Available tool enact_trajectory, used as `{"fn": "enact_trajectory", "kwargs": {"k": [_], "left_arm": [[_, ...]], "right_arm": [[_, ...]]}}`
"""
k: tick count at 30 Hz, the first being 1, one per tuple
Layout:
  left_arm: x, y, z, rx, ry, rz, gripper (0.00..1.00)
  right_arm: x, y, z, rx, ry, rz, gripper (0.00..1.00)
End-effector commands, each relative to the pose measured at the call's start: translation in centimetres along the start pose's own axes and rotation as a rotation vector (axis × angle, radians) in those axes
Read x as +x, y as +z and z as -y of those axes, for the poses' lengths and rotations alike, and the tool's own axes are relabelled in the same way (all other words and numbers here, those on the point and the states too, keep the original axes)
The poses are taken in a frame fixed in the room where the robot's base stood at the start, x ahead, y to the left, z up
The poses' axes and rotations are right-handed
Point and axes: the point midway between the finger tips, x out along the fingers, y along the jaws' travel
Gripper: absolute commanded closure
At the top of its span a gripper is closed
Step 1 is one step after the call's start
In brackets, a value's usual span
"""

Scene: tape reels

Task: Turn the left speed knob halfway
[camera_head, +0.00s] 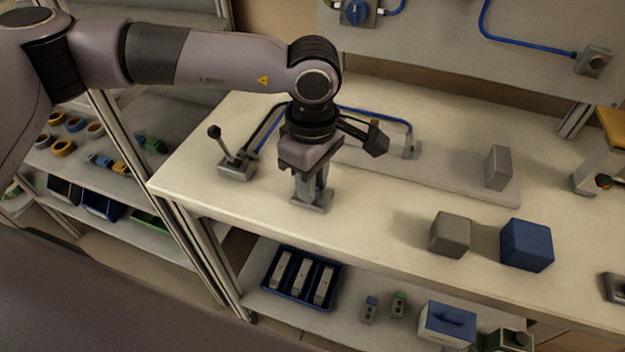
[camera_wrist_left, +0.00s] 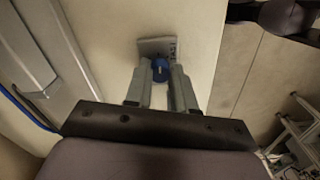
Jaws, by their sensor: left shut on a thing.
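The left speed knob is a small blue knob (camera_wrist_left: 160,68) on a grey base plate (camera_wrist_left: 158,46), clear in the left wrist view. The base plate also shows in the head view (camera_head: 322,205), near the table's front edge. My left gripper (camera_head: 312,192) points down over it, its fingers around the knob. In the left wrist view the fingertips (camera_wrist_left: 160,78) are on both sides of the knob, shut on it. In the head view the fingers mostly hide the knob. My right gripper is in neither view.
A lever on a grey base (camera_head: 237,170) stands left of my gripper. Cables (camera_head: 375,110) run behind it. A grey block (camera_head: 450,234) and a blue block (camera_head: 527,244) sit to the right. A blue tray (camera_head: 302,279) is on the shelf below. The front left tabletop is clear.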

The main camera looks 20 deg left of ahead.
Motion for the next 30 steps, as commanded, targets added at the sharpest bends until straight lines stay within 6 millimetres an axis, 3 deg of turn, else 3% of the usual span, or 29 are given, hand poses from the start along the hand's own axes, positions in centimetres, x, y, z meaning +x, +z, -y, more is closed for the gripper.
{"fn": "enact_trajectory", "kwargs": {"k": [17,30], "left_arm": [[0.5,0.0,0.0,-0.477,0.002,0.003,1.00],[0.3,0.1,0.0,-0.894,0.001,0.002,1.00]], "right_arm": [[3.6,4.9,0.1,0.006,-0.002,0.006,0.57],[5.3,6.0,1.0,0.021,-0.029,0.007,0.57]]}}
